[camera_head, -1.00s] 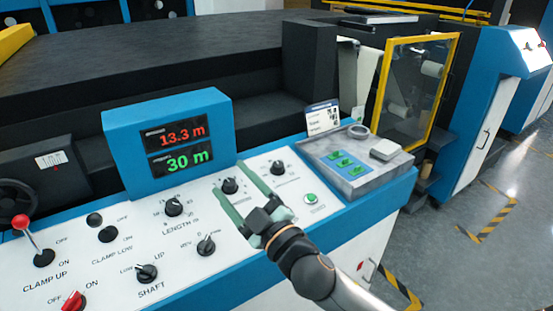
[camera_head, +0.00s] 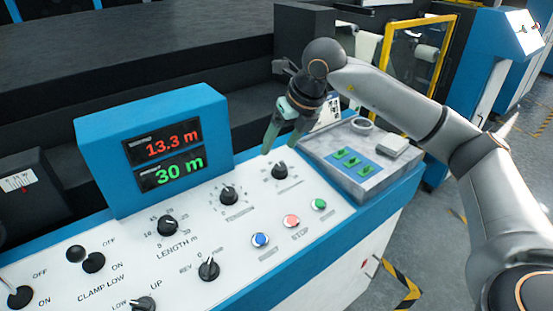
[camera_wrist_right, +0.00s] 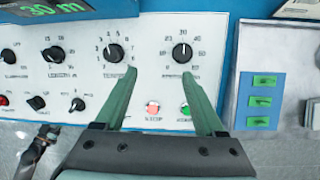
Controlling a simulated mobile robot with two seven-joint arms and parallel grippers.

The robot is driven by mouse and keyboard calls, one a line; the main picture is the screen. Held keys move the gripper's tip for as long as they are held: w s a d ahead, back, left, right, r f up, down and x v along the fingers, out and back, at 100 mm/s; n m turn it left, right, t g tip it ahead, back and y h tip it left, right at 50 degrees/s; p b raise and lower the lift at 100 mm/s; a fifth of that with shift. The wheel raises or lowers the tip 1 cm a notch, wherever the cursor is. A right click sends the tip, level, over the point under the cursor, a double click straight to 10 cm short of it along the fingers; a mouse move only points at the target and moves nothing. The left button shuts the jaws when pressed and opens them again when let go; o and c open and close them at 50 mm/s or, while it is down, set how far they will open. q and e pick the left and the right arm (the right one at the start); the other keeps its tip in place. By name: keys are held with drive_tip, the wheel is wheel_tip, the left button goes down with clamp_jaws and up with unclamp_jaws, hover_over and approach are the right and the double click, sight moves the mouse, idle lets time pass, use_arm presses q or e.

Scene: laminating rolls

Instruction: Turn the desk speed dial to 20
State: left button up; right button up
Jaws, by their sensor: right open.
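The speed dial appears to be the black knob (camera_head: 280,171) at the right end of the white panel's back row. In the right wrist view this knob (camera_wrist_right: 182,53) has 30 above it, and its white mark points up towards 30. My right gripper (camera_head: 281,149) is open and empty, its green fingers pointing down just behind and above that knob. In the right wrist view the gripper (camera_wrist_right: 160,72) has its right fingertip close to the knob and its left one by the tension dial (camera_wrist_right: 113,53). A dark part low at left there may be my left arm; its fingers are unclear.
The length dial (camera_head: 168,226) and several switches lie to the left. Blue, red and green buttons (camera_head: 291,221) sit in front of the dials. The display box (camera_head: 160,150) stands behind, reading 13.3 m and 30 m.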

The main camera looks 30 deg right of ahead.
sight(281, 166)
drive_tip(key=shift+m+h, duration=0.4)
drive_tip(key=shift+h, duration=0.2)
drive_tip(key=w+d+f, duration=0.1)
drive_tip(key=f, duration=0.2)
drive_tip(key=w+d+f+p, duration=0.1)
drive_tip(key=w+f, duration=0.1)
drive_tip(key=f, duration=0.2)
drive_tip(key=w+d+f, duration=0.1)
drive_tip(key=f, duration=0.2)
drive_tip(key=shift+w+d+f, duration=0.15)
drive_tip(key=shift+w+f, duration=0.1)
drive_tip(key=shift+w, duration=0.05)
drive_tip(key=shift+c, duration=0.4)
clamp_jaws()
